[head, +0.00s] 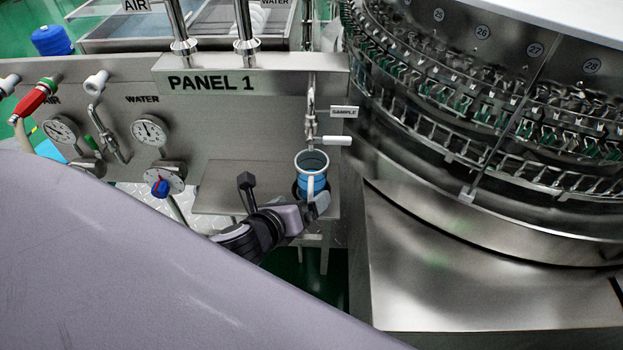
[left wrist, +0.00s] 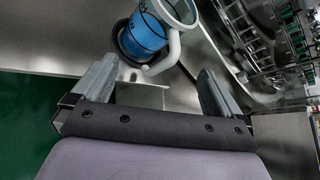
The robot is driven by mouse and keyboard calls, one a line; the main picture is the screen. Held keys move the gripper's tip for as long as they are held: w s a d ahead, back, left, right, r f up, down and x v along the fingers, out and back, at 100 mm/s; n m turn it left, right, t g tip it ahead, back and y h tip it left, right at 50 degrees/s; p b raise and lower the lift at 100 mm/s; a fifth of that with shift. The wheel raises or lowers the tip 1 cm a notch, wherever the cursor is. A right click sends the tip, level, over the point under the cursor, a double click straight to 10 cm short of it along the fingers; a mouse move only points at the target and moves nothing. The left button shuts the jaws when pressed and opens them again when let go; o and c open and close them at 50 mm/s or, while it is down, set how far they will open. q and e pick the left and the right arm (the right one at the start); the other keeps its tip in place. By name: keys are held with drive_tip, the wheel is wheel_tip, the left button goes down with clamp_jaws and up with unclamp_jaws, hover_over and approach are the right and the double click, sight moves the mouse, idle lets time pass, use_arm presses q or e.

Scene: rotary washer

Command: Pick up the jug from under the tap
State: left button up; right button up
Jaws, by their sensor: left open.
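The jug (head: 311,162) is blue with a pale rim and a white handle, and stands upright under the sample tap (head: 311,120) on a small steel shelf (head: 236,178). In the left wrist view the jug (left wrist: 146,34) shows at the top, its white handle turned towards my gripper. My left gripper (head: 283,195) is open and empty just in front of the jug. In the left wrist view the handle lies just beyond and between the fingers (left wrist: 156,72). Whether a finger touches the jug I cannot tell. My right gripper is not in view.
Panel 1 (head: 245,105) stands behind, with gauges, a red-handled valve (head: 36,98) and a blue knob (head: 160,187) at left. The round washer (head: 480,130) and its steel skirt (head: 470,270) close off the right side. The shelf left of the jug is clear.

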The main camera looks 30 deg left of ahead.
sight(317, 158)
use_arm(q)
drive_tip(key=r+m, duration=0.1)
drive_tip(key=w+a+r+m, duration=0.1)
drive_tip(key=m, duration=0.1)
drive_tip(key=w+r+m+t+y, duration=0.1)
drive_tip(key=m, duration=0.1)
drive_tip(key=shift+a+r, duration=0.2)
drive_tip(key=shift+a, duration=0.15)
drive_tip(key=shift+w, duration=0.2)
drive_tip(key=shift+r+x, duration=0.1)
drive_tip(key=shift+x, duration=1.6)
drive_tip(key=shift+r+x, duration=0.15)
drive_tip(key=shift+x, duration=1.6)
drive_tip(key=shift+w+a, duration=0.1)
drive_tip(key=shift+a, duration=0.05)
drive_tip(key=c, duration=1.3)
drive_tip(key=shift+r, duration=0.15)
